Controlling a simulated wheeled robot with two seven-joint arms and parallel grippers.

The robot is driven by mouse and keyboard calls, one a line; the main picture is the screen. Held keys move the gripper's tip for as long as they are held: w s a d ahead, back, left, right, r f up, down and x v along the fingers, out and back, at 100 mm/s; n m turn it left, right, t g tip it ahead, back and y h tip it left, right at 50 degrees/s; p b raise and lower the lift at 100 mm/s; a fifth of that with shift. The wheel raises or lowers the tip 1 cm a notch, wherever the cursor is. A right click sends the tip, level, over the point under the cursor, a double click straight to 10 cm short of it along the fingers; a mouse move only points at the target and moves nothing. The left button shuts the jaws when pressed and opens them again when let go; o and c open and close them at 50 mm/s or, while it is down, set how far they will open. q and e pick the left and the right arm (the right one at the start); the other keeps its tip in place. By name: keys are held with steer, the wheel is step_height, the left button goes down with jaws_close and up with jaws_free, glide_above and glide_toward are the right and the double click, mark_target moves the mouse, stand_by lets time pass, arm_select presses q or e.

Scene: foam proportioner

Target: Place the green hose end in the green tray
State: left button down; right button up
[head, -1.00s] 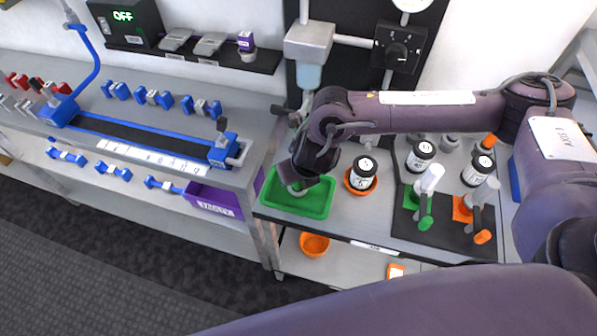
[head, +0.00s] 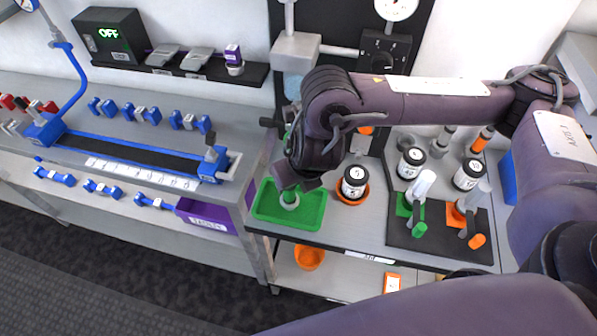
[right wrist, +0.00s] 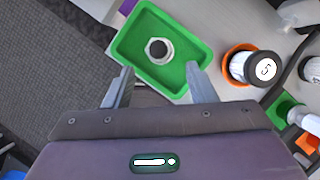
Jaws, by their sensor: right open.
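The green tray (head: 262,212) sits at the left front corner of the right-hand bench. In the right wrist view the ring (right wrist: 159,50) rests within the tray (right wrist: 128,48), apart from the fingers. My right gripper (head: 291,184) is just above the hose end. Its two fingers (right wrist: 160,86) are spread with nothing between them. My left gripper is not in view.
A black-lidded jar (head: 355,183) stands in an orange dish right of the tray. A dark mat (head: 437,245) with green and orange handled fittings lies farther right. A purple bin (head: 208,218) is to the left. An orange bowl (head: 309,257) is on the shelf below.

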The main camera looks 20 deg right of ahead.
steer(key=v, duration=0.4)
steer(key=shift+r+p, duration=0.1)
steer(key=shift+p, duration=0.3)
